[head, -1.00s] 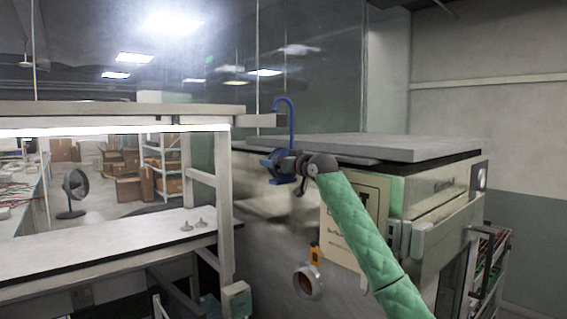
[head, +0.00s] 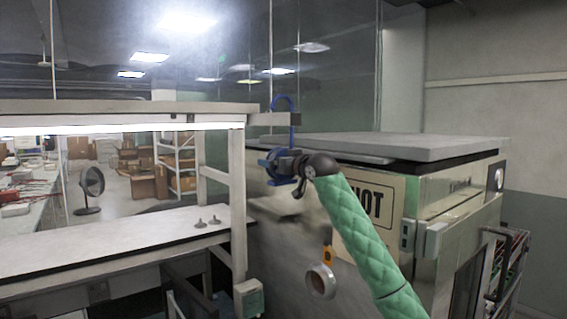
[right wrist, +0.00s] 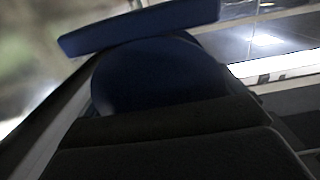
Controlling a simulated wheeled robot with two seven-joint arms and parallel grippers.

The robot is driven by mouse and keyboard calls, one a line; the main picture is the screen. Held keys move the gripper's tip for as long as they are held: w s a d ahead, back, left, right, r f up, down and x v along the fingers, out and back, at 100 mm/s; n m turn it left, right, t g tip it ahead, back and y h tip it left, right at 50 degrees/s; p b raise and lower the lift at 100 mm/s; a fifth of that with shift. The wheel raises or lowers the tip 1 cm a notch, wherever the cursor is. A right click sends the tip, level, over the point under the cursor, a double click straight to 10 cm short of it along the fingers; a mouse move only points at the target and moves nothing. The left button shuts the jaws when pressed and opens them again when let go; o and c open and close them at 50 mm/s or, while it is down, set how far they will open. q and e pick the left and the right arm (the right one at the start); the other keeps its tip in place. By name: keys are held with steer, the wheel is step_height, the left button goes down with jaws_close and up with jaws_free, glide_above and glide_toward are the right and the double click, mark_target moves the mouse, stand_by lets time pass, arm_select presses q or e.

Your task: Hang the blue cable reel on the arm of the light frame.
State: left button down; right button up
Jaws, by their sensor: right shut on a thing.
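The blue cable reel (head: 279,166) has a tall blue hook rising from it, upright in the head view. My right gripper (head: 297,166), on the green-sleeved arm, is shut on the reel from the right. The light frame's short arm (head: 262,119) sticks out to the right from its top corner. The hook's curve stands above this arm, and its stem crosses the arm near the outer end. I cannot tell whether the hook touches the arm. In the right wrist view the reel (right wrist: 150,75) fills the middle, dark and close. My left gripper is not in view.
The light frame's post (head: 237,200) stands left of the reel above a white bench (head: 120,240). A large machine with a flat grey lid (head: 400,146) stands behind and right of my arm. Two small grey pieces (head: 207,222) lie on the bench.

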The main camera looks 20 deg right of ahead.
steer(key=shift+s+a, duration=0.15)
steer(key=shift+a, duration=0.2)
steer(key=shift+f+b, duration=0.7)
steer(key=shift+f, duration=0.8)
steer(key=o, duration=1)
steer(key=shift+o, duration=0.2)
steer(key=shift+f, duration=0.1)
steer(key=shift+s, duration=0.1)
